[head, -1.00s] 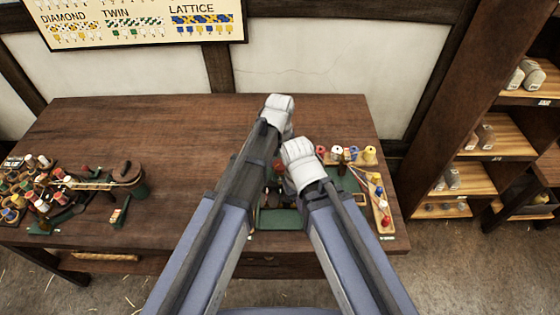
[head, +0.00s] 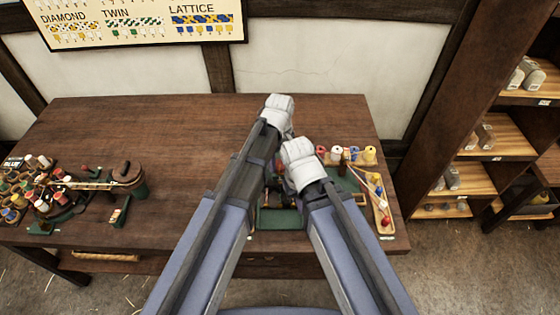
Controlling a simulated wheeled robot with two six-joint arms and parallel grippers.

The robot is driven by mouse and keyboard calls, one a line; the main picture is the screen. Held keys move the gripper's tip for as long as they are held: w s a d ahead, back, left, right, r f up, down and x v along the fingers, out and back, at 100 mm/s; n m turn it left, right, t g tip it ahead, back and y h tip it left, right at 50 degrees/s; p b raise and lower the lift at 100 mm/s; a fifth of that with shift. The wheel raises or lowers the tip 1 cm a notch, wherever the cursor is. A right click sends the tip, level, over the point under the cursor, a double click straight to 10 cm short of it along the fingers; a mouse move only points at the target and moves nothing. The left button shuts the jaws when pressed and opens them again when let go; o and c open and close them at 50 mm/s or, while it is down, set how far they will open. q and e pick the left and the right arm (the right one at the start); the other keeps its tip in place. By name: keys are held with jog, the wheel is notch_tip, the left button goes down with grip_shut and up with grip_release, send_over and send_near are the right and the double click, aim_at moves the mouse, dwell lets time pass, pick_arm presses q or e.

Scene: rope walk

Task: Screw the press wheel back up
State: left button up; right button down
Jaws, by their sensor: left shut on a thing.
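My left arm reaches in over the table, and its gripper (head: 276,166) points down behind the forearm, mostly hidden. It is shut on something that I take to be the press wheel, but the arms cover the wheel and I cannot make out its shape. A green base (head: 280,218) shows between my two forearms, at the table's front. My right arm lies just right of the left one, with its white wrist over the same spot. The right gripper's fingers are hidden beneath that wrist.
The wooden table (head: 160,130) is clear at its middle and back. Several coloured bobbins and a round dark-green stand (head: 131,180) are at the left. A wooden tray (head: 382,210) with coloured balls and several spools (head: 337,153) are at the right. Shelves (head: 480,180) stand beyond the right edge.

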aim_at(280, 164)
pick_arm(q)
jog(key=shift+n, duration=0.5)
jog(key=o, duration=1.4)
jog(key=shift+c, duration=0.2)
jog(key=shift+r, duration=0.15)
notch_tip(280, 164, up, 8)
jog(key=p, duration=0.8)
jog(key=shift+f, duration=0.2)
